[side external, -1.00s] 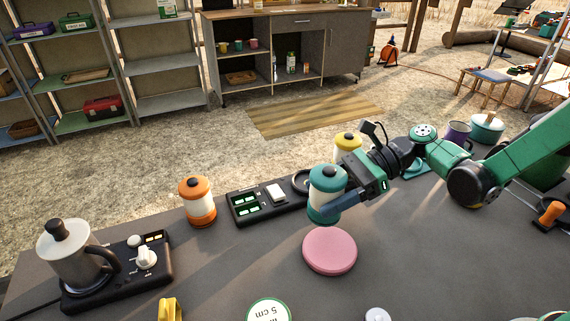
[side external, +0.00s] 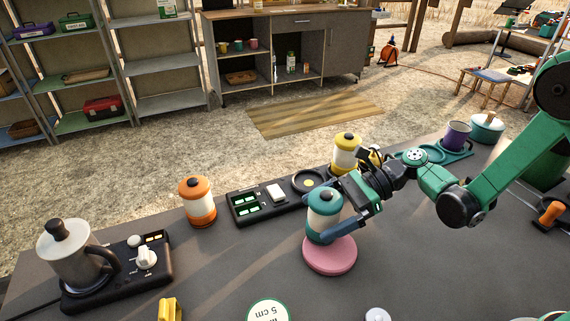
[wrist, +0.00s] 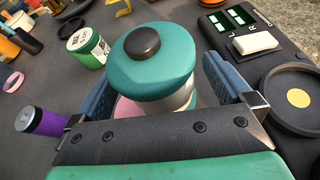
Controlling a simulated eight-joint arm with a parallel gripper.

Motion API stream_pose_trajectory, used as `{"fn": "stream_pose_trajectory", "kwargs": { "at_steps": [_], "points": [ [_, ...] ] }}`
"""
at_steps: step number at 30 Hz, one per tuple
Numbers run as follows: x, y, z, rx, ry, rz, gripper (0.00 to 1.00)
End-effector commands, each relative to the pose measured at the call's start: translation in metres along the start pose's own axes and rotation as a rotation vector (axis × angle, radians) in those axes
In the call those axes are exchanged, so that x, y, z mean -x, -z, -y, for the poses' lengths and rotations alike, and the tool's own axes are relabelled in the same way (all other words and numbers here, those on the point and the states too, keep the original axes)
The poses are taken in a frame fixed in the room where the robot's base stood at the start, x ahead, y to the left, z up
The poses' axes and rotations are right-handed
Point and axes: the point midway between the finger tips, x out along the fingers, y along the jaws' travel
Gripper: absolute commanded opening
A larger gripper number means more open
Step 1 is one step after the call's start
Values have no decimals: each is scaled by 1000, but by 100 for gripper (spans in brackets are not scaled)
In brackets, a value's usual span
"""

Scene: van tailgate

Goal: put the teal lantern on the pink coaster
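The teal lantern (side external: 324,204) has a teal cap with a dark knob, a pale body and a teal base. It stands upright on the pink coaster (side external: 330,260), a round disc on the dark table. My gripper (side external: 322,230) is low at the lantern, with its blue fingers on either side. In the wrist view the lantern's cap (wrist: 153,65) is between the fingers. A gap shows beside the pale body, so my gripper looks open around it. The base and fingertips are partly hidden; a bit of pink (wrist: 127,107) shows below.
An orange lantern (side external: 197,203) stands left and a yellow lantern (side external: 346,153) behind. A black tray (side external: 263,200) with a round pad (side external: 309,180) lies behind the coaster. A steel pot (side external: 75,258) stands far left. A white-topped green tin (side external: 269,312) is in front. Table right of the coaster is clear.

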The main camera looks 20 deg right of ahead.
Motion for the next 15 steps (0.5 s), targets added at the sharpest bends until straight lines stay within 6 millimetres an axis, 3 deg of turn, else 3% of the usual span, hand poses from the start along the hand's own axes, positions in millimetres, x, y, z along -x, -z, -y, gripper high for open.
{"fn": "stream_pose_trajectory", "kwargs": {
  "at_steps": [8, 15],
  "points": [
    [14, 0, 1, -1, 4, 0, 99],
    [66, 0, 0, -3, 7, 1, 99]
  ]
}}
